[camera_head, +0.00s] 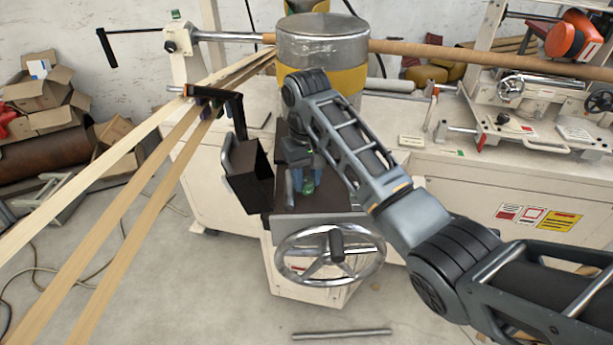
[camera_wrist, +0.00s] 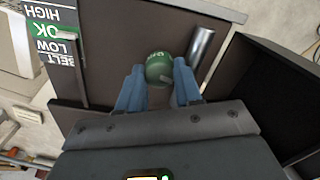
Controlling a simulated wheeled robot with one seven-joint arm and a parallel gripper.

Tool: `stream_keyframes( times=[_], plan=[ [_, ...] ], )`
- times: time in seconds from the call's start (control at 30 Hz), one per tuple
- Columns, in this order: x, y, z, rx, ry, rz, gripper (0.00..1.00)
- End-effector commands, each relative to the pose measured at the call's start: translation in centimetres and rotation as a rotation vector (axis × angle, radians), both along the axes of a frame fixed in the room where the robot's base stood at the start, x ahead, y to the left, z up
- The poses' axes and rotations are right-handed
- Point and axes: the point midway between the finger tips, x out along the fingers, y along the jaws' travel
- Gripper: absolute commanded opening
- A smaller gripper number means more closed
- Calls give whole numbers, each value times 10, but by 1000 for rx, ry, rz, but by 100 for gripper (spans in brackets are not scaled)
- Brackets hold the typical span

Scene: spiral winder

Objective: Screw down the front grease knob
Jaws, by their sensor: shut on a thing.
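The front grease knob (camera_wrist: 159,68) is a small round green knob with pale lettering, on a dark brown metal surface. In the wrist view it sits between the two blue fingers of my gripper (camera_wrist: 158,88), which are shut on it. In the head view my gripper (camera_head: 300,184) points down at the dark carriage top (camera_head: 315,201), and a bit of the green knob (camera_head: 308,187) shows between the fingers. My fingers and wrist hide much of the knob there, and its screw height cannot be told.
A metal handwheel (camera_head: 330,256) stands in front of the carriage. A dark open box (camera_head: 250,175) is at its left, and a short metal cylinder (camera_wrist: 202,44) stands beside the knob. Wooden strips (camera_head: 110,215) run at the left. A large metal drum (camera_head: 322,45) is behind.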

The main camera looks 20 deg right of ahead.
Motion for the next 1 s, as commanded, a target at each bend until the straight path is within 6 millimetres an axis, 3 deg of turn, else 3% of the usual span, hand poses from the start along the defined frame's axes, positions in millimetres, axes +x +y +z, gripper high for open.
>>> stream_keyframes(
  times=[1.0],
  plan=[
    [1,0,2,2,-5,-930,4]
  ],
)
